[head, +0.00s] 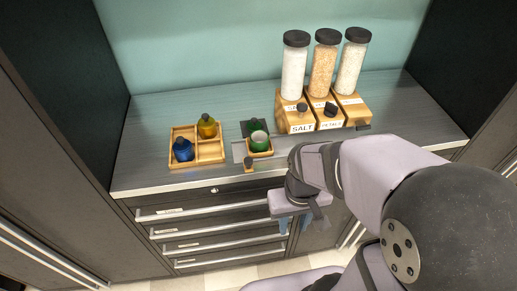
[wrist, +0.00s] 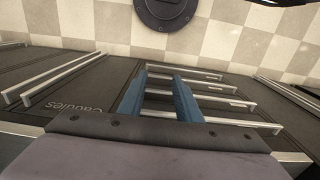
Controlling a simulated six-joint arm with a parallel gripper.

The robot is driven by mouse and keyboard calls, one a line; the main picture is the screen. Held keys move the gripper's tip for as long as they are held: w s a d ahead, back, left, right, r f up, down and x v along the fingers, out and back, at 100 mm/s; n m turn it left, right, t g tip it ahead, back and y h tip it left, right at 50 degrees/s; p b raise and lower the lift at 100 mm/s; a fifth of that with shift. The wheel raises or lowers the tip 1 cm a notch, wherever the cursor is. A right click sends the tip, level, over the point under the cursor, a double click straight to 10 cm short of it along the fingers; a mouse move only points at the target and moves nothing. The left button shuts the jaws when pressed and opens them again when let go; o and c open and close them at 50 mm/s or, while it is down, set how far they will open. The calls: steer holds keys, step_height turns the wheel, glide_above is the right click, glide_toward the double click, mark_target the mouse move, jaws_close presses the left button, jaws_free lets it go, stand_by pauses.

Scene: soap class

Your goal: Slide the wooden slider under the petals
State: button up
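The middle wooden dispenser (head: 331,124) on the counter has a front label that seems to read PETALS. A clear jar (head: 323,72) of peach-coloured grains with a black lid stands upright on it. A dark knob (head: 331,110) shows at its front, below the jar; the wooden slider itself is too small to make out. My gripper (head: 294,224) is low in front of the drawers, below the counter edge and well apart from the dispensers. In the wrist view, the gripper's two blue fingers (wrist: 164,82) are spread with nothing between them.
Dispensers with white-filled jars stand left (head: 294,70) and right (head: 352,67) of the middle one. A wooden tray (head: 212,157) with blue and yellow bottles, and a smaller wooden tray (head: 259,154) with a green cup, are further left. Drawer handles (head: 235,228) stick out near my gripper.

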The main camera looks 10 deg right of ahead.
steer(key=shift+o, duration=0.4)
steer(key=shift+o, duration=0.7)
step_height(320, 180, up, 11)
steer(key=n+p, duration=0.3)
steer(key=n, duration=0.5)
glide_above(253, 168)
steer(key=w+a, duration=0.1)
steer(key=shift+a+r, duration=0.15)
steer(key=shift+s+n, duration=0.25)
steer(key=shift+n, duration=0.25)
